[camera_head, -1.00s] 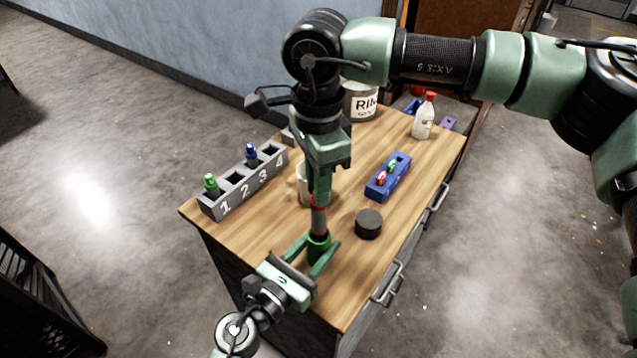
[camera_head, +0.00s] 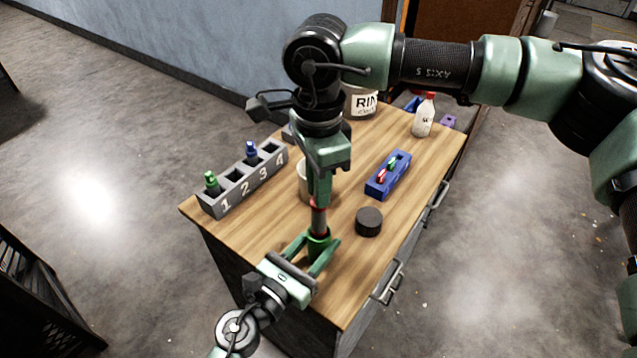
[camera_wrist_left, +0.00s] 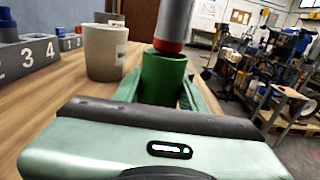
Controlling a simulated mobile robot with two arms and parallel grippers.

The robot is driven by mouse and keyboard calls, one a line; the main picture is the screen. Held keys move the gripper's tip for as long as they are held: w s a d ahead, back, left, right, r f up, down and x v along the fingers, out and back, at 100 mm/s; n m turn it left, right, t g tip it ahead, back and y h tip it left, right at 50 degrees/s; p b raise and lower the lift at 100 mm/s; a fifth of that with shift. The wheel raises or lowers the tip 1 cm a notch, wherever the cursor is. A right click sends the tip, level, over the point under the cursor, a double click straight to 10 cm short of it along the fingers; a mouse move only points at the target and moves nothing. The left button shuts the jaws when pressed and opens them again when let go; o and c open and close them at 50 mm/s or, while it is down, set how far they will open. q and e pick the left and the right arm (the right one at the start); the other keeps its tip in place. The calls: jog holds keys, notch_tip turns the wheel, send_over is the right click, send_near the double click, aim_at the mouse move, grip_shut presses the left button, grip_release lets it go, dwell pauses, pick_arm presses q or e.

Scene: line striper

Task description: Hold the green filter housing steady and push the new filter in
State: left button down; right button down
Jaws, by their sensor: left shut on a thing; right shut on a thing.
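The green filter housing (camera_head: 318,246) stands upright over the near part of the table, its open top facing up. My left gripper (camera_head: 317,243) is shut around it from the near side; the left wrist view shows the housing (camera_wrist_left: 163,80) between the fingers. My right gripper (camera_head: 319,192) points down from above and is shut on the new filter (camera_head: 318,218), a grey cylinder with a red lower end. In the left wrist view the filter (camera_wrist_left: 174,22) has its red end at the housing's rim, slightly right of centre. Whether it has entered is unclear.
A grey numbered rack (camera_head: 243,184) holds a green and a blue item at the left. A pale cup (camera_head: 303,185) stands partly behind my right gripper. A dark round puck (camera_head: 369,222), a blue holder (camera_head: 388,177) and a white bottle (camera_head: 423,117) stand to the right.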

aim_at(319, 221)
jog(key=shift+f, duration=4.55)
dwell(1.0)
jog(key=c, duration=1.3)
grip_release()
jog(key=shift+o, duration=0.5)
jog(key=shift+o, duration=1.3)
jog(key=shift+r, duration=3.5)
